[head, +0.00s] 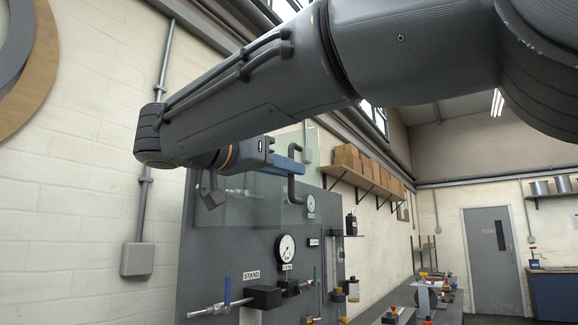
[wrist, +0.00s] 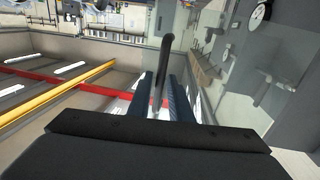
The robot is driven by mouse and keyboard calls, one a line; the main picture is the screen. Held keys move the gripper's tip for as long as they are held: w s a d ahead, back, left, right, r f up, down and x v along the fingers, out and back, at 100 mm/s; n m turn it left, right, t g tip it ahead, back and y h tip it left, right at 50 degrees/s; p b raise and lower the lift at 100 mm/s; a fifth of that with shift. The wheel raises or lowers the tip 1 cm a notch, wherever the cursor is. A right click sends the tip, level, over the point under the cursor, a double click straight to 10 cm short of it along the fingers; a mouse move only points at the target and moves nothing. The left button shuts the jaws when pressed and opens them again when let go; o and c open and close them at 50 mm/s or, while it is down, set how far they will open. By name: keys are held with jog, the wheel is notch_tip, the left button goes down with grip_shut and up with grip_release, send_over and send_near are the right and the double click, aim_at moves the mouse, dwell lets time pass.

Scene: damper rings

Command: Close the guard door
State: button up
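The guard door (head: 245,200) is a clear, faintly tinted panel in front of the upper part of a grey upright board. A dark bent bar handle (head: 294,188) stands at its right side. The door's glass also shows as a pale sheet in the wrist view (wrist: 236,72). Firm contact is not visible. The door's hinge is not clear.
The board (head: 215,265) carries a gauge (head: 286,248), a STAND label, a blue-levered valve (head: 227,293) and pipes below the door. A wall shelf with boxes (head: 347,157) is behind. A bench with small parts (head: 425,300) stands at lower right.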

jog(key=shift+w+d, duration=0.5)
grip_shut()
jog(key=shift+f, duration=0.1)
